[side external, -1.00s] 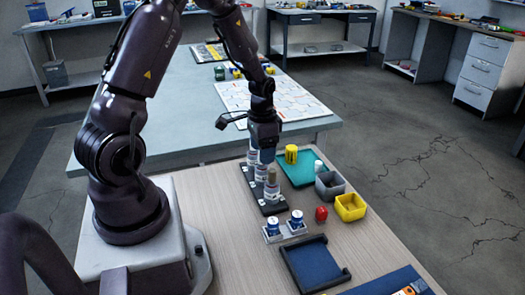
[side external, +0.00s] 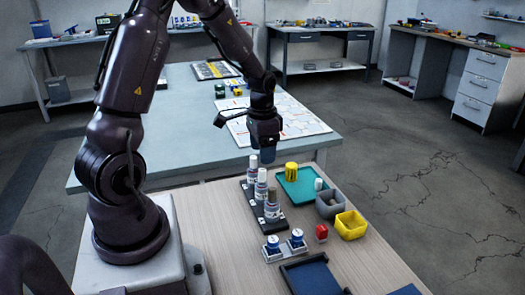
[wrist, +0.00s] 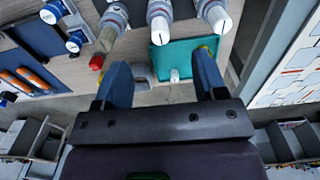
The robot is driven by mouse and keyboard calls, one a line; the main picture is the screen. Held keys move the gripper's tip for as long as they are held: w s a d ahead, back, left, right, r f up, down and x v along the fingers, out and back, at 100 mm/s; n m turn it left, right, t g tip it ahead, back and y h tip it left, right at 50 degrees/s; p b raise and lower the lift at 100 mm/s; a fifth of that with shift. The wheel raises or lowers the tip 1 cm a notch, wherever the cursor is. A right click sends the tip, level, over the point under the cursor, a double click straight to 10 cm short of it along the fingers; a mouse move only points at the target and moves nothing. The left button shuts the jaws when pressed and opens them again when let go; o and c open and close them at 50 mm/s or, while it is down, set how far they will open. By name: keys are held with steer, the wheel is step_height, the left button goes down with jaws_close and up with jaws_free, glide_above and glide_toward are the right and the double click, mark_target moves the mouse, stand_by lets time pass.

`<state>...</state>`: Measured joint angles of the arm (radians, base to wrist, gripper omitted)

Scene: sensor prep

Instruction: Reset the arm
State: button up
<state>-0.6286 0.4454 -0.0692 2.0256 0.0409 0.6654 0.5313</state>
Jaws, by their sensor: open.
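My gripper (side external: 266,152) hangs above the back of the wooden workbench, over the area of the bottle rack and the teal tray. In the wrist view its two blue fingers (wrist: 164,88) are apart with nothing between them. Bottles (side external: 261,187) with white labels stand upright in a dark rack (side external: 279,222) just below and in front of it. The bottles also show at the top of the wrist view (wrist: 160,18). My gripper is apart from them.
A teal tray (side external: 296,190) holds a yellow cylinder (side external: 291,172) and a small white piece (side external: 318,184). Grey (side external: 329,204) and yellow (side external: 351,225) bins, a red object (side external: 321,233), two blue-capped jars (side external: 296,238) and a blue tray (side external: 312,279) sit nearby. Space above the bench is clear.

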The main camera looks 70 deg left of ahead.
steer(key=shift+s+d+n, duration=0.15)
steer(key=shift+s+n, duration=0.05)
steer(key=shift+n, duration=0.2)
steer(key=s+d+r+t, duration=0.2)
steer(key=s+d+r, duration=0.3)
steer(key=d+r, duration=0.4)
steer(key=s+d+r+t, duration=0.3)
steer(key=s+d+r, duration=0.2)
steer(key=d+r, duration=0.5)
steer(key=shift+s+m+t, duration=0.3)
steer(key=shift+m, duration=0.1)
steer(key=shift+d, duration=0.1)
steer(key=shift+c, duration=0.5)
steer(key=shift+c, duration=1.4)
